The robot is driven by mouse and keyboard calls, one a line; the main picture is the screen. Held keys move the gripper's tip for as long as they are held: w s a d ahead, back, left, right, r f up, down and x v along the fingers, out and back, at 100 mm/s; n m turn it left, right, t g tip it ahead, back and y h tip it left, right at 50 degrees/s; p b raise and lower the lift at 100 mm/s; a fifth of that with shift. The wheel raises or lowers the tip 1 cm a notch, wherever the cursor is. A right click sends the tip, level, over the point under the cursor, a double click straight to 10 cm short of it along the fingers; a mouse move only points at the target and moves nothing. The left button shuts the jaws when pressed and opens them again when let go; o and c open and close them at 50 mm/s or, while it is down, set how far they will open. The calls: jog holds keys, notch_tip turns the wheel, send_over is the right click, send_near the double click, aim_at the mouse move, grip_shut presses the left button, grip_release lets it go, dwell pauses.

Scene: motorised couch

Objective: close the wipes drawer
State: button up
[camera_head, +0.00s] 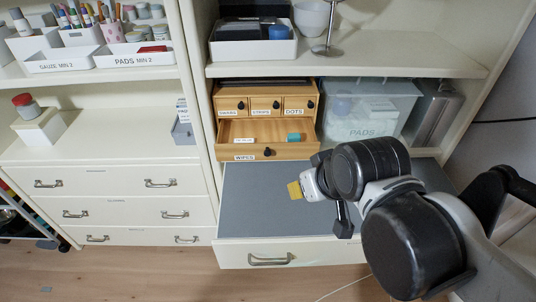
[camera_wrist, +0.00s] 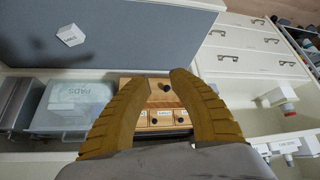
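The small wooden chest (camera_head: 292,92) stands in the middle shelf bay. Its wide bottom drawer, labelled WIPES (camera_head: 242,151), is pulled out, with a white labelled item and a teal item (camera_head: 294,137) inside. Its dark round knob sits mid-front. My gripper (camera_head: 295,190) is in front of and below this drawer, over a grey surface; the head view shows only a small yellow part. In the wrist view my gripper (camera_wrist: 159,76) has its yellow fingers apart, with the wooden chest (camera_wrist: 155,122) and a dark knob (camera_wrist: 165,87) showing between them. I see nothing held.
Below the chest, a large drawer with a grey top (camera_head: 255,205) juts out. A small white labelled object (camera_wrist: 70,35) lies on it. A translucent PADS bin (camera_head: 370,110) stands right of the chest. A closed drawer cabinet (camera_head: 115,190) is at left.

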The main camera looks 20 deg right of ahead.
jog(key=w+n, duration=0.2)
jog(key=w+n+y, duration=0.1)
jog(key=w+n, duration=0.1)
jog(key=w+n+p, duration=0.1)
jog(key=w+n, duration=0.1)
jog(key=w, duration=0.1)
jog(key=shift+a+f+n+y, duration=0.15)
jog(key=shift+f+n+y, duration=0.15)
jog(key=shift+f+n, duration=0.1)
grip_shut()
jog(key=w+a+f+n+y+b, duration=0.1)
jog(key=w+f+n+b, duration=0.4)
jog(key=w+f, duration=0.5)
jog(key=shift+w+a+f+n+g+y, duration=0.4)
jog(key=shift+w+n, duration=0.6)
jog(key=shift+w, duration=1.35)
jog(key=shift+a, duration=0.1)
